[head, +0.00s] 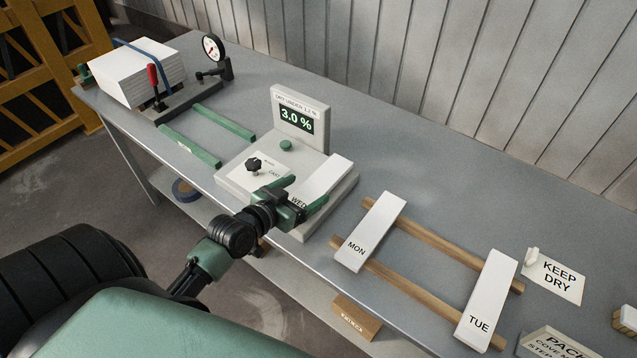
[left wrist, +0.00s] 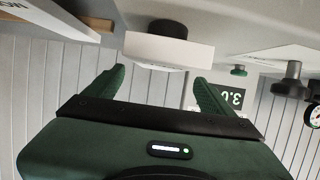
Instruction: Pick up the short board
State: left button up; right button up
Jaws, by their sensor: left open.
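A white board marked WED (head: 325,176) lies on the grey measuring stand (head: 232,181). My left gripper (head: 300,196) is open at its near end, one finger to each side in the head view, and partly covers its lettering. In the left wrist view, turned upside down, the end of a white board (left wrist: 150,52) shows between and beyond the fingertips (left wrist: 160,75). I cannot tell whether the fingers touch it. White boards marked MON (head: 371,228) and TUE (head: 490,285) lie across two wooden rails (head: 435,245). My right gripper is not in view.
The stand has a display (head: 297,120) reading 3.0 % and a black knob (head: 254,165). Green rails (head: 190,147) and a press with a strapped white stack (head: 139,76) are at the left. A KEEP DRY sign (head: 555,277) is at the right. The bench's back is clear.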

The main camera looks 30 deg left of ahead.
aim_at(317, 184)
pick_arm(q)
jog(key=p+x, duration=0.1)
jog(key=x, duration=0.3)
jog(key=shift+s+d, duration=0.1)
jog(key=shift+w+f, duration=0.2)
jog(key=shift+w, duration=0.1)
jog(key=shift+s, duration=0.1)
jog(key=shift+c, duration=1)
jog(key=c, duration=1.5)
grip_shut()
notch_tip(317, 184, up, 20)
jog(key=b, duration=0.1)
jog(key=o, duration=1)
grip_release()
jog(key=shift+r, duration=0.1)
jog(key=c, duration=1.1)
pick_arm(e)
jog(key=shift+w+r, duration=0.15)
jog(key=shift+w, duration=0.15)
